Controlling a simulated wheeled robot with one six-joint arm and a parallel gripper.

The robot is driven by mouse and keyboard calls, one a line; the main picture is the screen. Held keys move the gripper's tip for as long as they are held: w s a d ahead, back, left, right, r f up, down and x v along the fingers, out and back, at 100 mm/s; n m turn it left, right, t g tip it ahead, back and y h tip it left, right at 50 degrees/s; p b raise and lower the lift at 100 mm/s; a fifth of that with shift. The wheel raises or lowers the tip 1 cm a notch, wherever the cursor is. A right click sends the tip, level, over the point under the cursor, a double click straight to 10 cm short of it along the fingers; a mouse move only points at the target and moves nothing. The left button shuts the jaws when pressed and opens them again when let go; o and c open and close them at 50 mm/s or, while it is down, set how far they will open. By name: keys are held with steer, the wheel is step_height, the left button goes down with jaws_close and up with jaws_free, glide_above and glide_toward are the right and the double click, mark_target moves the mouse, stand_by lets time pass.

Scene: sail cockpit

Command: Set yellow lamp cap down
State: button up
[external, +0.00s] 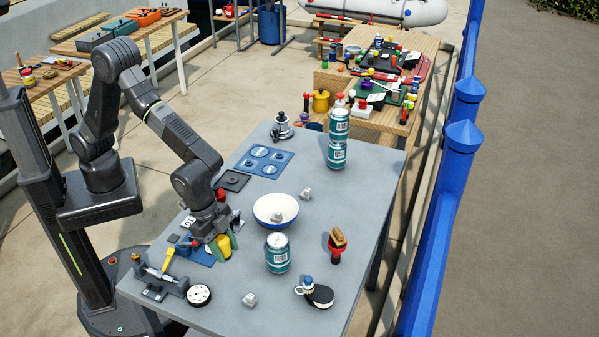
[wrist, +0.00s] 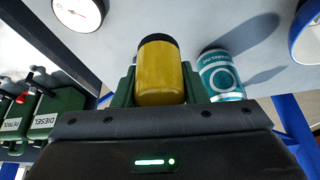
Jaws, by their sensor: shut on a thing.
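The yellow lamp cap (external: 224,247) is between the fingers of my gripper (external: 222,243), over the near left part of the grey table (external: 345,180). In the wrist view the yellow cap (wrist: 161,72) fills the gap between the green fingers of my gripper (wrist: 160,85), and its far end is dark. The gripper is shut on it. I cannot tell whether the cap touches the table or hangs just above it.
A teal can (external: 278,253) stands right of my gripper, with a white bowl (external: 275,209) behind it. A dial gauge (external: 199,295) and a small vise-like fixture (external: 160,280) lie in front to the left. A blue mat (external: 196,252) is beside the gripper. Bare table shows around the grey cube (external: 249,299).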

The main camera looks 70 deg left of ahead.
steer(key=shift+w+r, duration=0.1)
steer(key=shift+r, duration=0.85)
steer(key=w+a+n+t+y+b, duration=0.1)
steer(key=w+a+n+b, duration=0.25)
steer(key=w+a, duration=1.05)
steer(key=n+y+b, duration=0.1)
steer(key=n+y, duration=0.1)
steer(key=n, duration=0.4)
glide_above(272, 187)
steer(key=s, duration=0.1)
steer(key=shift+m+t, duration=0.25)
steer(key=shift+t, duration=0.15)
steer(key=f, duration=0.5)
steer(key=shift+s+a+f, duration=0.15)
steer(key=shift+a+f, duration=0.05)
steer(key=shift+a, duration=0.05)
steer(key=shift+f, duration=2.2)
steer(key=shift+f, duration=0.2)
steer(key=o, duration=1)
